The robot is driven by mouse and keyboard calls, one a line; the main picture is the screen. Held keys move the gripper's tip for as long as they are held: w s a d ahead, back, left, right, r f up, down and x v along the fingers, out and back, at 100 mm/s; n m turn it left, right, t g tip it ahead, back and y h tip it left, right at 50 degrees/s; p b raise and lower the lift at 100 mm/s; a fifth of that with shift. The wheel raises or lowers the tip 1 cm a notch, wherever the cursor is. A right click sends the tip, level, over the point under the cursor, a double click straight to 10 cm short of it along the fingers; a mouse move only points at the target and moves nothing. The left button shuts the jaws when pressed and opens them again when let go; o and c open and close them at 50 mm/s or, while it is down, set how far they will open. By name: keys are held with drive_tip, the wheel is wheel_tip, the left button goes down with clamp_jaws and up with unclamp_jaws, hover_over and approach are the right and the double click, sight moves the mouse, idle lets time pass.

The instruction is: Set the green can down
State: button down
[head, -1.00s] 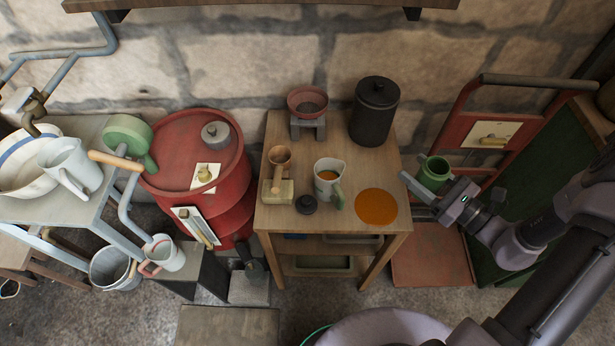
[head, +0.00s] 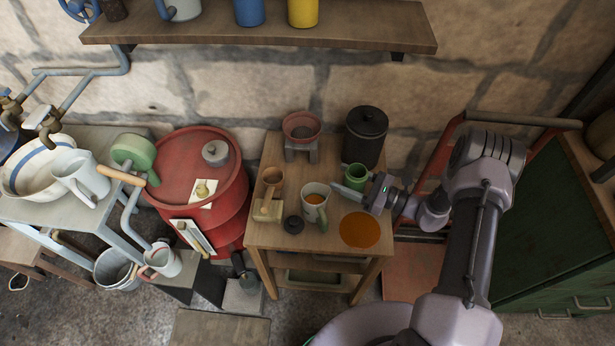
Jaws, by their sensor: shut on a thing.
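The green can (head: 355,175) is a small open-topped cup shape in the head view, over the back right part of the wooden table (head: 262,238). My gripper (head: 352,188) reaches in from the right and is shut on the green can. Its fingers cross the front of the can and hide its lower part. I cannot tell whether the can touches the tabletop. A black lidded canister (head: 365,136) stands just behind it.
A mug with orange liquid (head: 314,204) stands left of my gripper. A flat orange disc or puddle (head: 360,230) lies in front. A red bowl on a grey stand (head: 301,130), a wooden cup (head: 270,208) and a black lid (head: 293,225) are also there. A shelf (head: 250,38) hangs above.

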drive_tip(key=b+x, duration=0.3)
drive_tip(key=x, duration=0.9)
drive_tip(key=shift+w+a+f, duration=0.1)
drive_tip(key=shift+w+a, duration=0.15)
drive_tip(key=shift+a, duration=0.1)
drive_tip(key=shift+f+b, duration=1.15)
drive_tip(key=shift+f, duration=0.75)
drive_tip(key=c, duration=0.8)
unclamp_jaws()
drive_tip(key=shift+r, duration=0.1)
drive_tip(key=shift+r+p, duration=0.3)
drive_tip(key=shift+p, duration=0.1)
drive_tip(key=p+v, duration=0.2)
drive_tip(key=v, duration=0.9)
drive_tip(key=shift+s+d+f+p, duration=0.1)
drive_tip(key=shift+s+d+p, duration=0.1)
drive_tip(key=shift+d+p, duration=0.15)
drive_tip(key=shift+d, duration=0.1)
drive_tip(key=shift+s, duration=0.1)
